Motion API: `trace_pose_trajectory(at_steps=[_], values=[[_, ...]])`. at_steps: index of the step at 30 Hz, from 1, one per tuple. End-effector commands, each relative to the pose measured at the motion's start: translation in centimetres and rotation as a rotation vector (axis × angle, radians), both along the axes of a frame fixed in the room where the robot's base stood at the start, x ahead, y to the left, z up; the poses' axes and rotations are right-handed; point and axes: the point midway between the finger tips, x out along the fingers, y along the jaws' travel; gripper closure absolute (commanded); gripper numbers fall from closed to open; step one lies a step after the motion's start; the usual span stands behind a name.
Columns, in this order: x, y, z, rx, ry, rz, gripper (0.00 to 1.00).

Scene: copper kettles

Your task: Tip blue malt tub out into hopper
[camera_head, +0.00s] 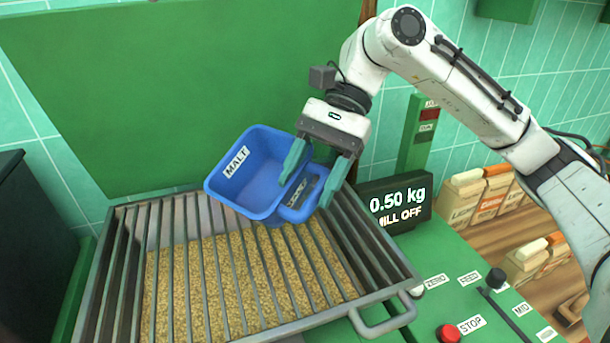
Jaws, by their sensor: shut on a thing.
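The blue malt tub (245,193), with a white label reading MALT, is tilted over the hopper with its open top facing me. I see no grain inside it. My gripper (306,190) has its green fingers shut on the tub's right side, around the handle part. The hopper (112,262) is a metal-rimmed box with a grate of bars across it. Pale grain (215,285) lies beneath the bars. The tub hangs above the back right part of the grate. I cannot tell whether its lower edge touches the bars.
A display (396,205) right of the hopper reads 0.50 kg and MILL OFF. The green panel holds a red STOP button (449,333) and a black-knobbed lever (495,279). A handle (385,322) juts from the hopper's front right. Labelled sacks (468,200) stand on shelves at right.

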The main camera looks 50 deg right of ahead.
Motion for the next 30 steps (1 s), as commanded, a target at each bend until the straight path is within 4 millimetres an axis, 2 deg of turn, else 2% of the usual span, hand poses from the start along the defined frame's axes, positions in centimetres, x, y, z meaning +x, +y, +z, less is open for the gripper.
trace_pose_trajectory(at_steps=[9,15,30], values=[[0.0,-0.6,-0.7,0.288,0.004,-0.004,0.99],[0.0,-0.8,-1.2,0.402,0.006,-0.002,0.99],[0.0,-0.9,-1.5,0.439,0.006,0.0,0.99]])
